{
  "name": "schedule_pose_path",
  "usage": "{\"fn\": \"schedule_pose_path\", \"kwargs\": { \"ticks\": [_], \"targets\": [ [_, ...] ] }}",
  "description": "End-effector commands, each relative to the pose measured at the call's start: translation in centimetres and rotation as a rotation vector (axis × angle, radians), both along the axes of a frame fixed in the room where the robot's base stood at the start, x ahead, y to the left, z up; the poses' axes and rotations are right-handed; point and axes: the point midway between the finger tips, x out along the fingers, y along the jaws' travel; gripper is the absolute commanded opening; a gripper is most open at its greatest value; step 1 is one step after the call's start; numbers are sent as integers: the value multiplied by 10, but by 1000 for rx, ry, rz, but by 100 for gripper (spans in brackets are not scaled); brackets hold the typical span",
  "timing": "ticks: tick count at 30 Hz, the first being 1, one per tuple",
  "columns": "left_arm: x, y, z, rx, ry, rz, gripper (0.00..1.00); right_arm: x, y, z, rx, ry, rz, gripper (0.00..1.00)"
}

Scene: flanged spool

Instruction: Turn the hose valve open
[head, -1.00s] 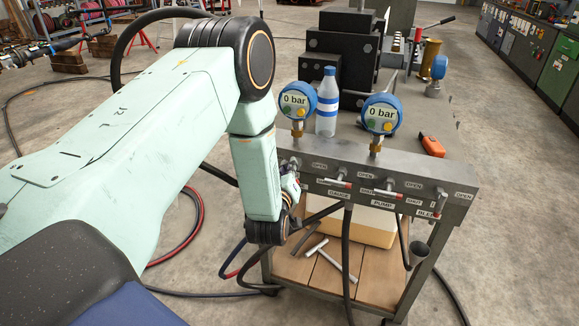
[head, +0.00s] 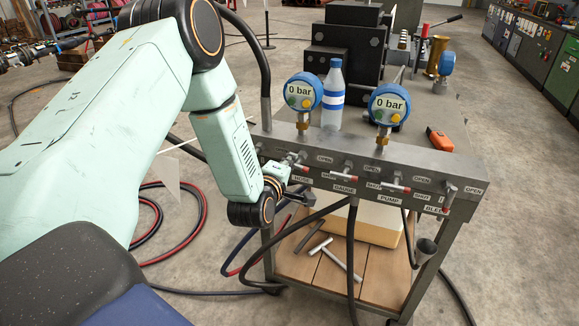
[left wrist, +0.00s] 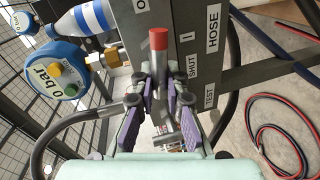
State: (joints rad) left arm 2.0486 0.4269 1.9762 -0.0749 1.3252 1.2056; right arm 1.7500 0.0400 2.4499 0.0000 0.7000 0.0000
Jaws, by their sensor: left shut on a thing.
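The hose valve is at the left end of the grey panel (head: 330,174), by the HOSE label (head: 302,180). In the left wrist view its T-handle has a red tip (left wrist: 158,40) pointing up the picture, beside the SHUT label (left wrist: 193,66). My left gripper (head: 287,180) is at this valve in the head view. In the left wrist view the purple-padded fingers of the left gripper (left wrist: 160,88) are shut on the handle from both sides. The handle's exact contact with the pads is partly hidden. My right gripper is not in view.
Two blue gauges (head: 304,91) (head: 389,104) reading 0 bar stand on the panel, with a bottle (head: 333,95) behind. Other red-tipped valves (head: 396,186) sit to the right. Black hoses (head: 352,255) hang below. Red and dark hoses (head: 190,235) lie on the floor at left.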

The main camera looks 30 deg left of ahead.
Motion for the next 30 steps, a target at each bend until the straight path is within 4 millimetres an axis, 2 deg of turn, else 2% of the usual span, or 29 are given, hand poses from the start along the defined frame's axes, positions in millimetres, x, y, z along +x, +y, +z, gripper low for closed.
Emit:
{"fn": "schedule_pose_path", "kwargs": {
  "ticks": [1,12,28,29,30],
  "targets": [
    [-2,-1,-5,-31,2,-5,0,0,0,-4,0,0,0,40],
    [-2,-2,-6,-164,-29,-5,0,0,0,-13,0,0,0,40],
    [-2,-2,-6,-184,-33,-6,0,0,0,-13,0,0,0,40],
    [-2,-2,-6,-183,-34,-6,14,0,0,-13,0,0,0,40],
    [-2,-2,-6,-183,-34,-6,17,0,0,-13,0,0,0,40]
  ]
}}
